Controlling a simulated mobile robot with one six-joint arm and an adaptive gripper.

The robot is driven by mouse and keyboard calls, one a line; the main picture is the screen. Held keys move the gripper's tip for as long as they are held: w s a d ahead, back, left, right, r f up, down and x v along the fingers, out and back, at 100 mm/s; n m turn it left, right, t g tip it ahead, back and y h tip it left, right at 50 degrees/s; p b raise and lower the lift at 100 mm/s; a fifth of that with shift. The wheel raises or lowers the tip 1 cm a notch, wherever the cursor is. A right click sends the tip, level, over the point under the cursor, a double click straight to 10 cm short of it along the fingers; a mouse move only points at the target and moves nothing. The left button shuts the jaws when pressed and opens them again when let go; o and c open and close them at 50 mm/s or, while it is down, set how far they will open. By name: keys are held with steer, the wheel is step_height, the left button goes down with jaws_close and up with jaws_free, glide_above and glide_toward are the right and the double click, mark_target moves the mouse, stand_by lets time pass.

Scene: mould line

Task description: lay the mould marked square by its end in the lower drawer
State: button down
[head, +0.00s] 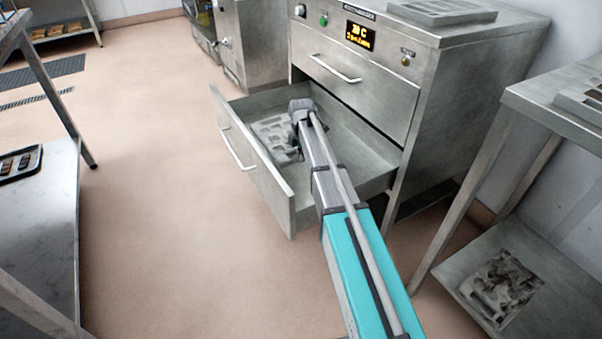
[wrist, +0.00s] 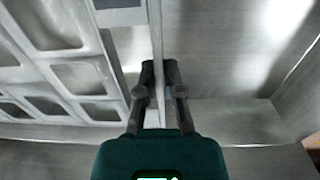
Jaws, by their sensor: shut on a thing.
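The lower drawer (head: 345,152) of the steel cabinet is pulled open. A grey mould (head: 270,128) with several cavities lies flat inside the drawer's left part; whether it rests on the floor I cannot tell. My gripper (head: 299,148) is down inside the drawer, at the mould's right edge. In the wrist view my gripper (wrist: 160,75) is shut on the mould's thin rim, with the mould (wrist: 62,75) to the left and bare drawer floor (wrist: 225,65) to the right. A dark patch shows at the mould's top edge, but no mark is readable.
The upper drawer (head: 360,95) is shut above. Another mould (head: 442,12) lies on the cabinet top. A steel table (head: 560,100) stands at the right, and a bench with a tray (head: 20,163) at the left. The floor (head: 160,200) left of the drawer is clear.

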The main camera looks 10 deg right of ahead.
mark_target(301, 174)
steer(key=shift+f+b, duration=1)
steer(key=shift+f, duration=0.4)
steer(key=shift+f+b, duration=1.85)
steer(key=shift+b, duration=0.05)
steer(key=shift+f, duration=0.2)
steer(key=c, duration=0.8)
jaws_free()
steer(key=shift+r, duration=0.1)
steer(key=shift+r, duration=0.1)
steer(key=r+p, duration=1.2)
steer(key=shift+s, duration=0.2)
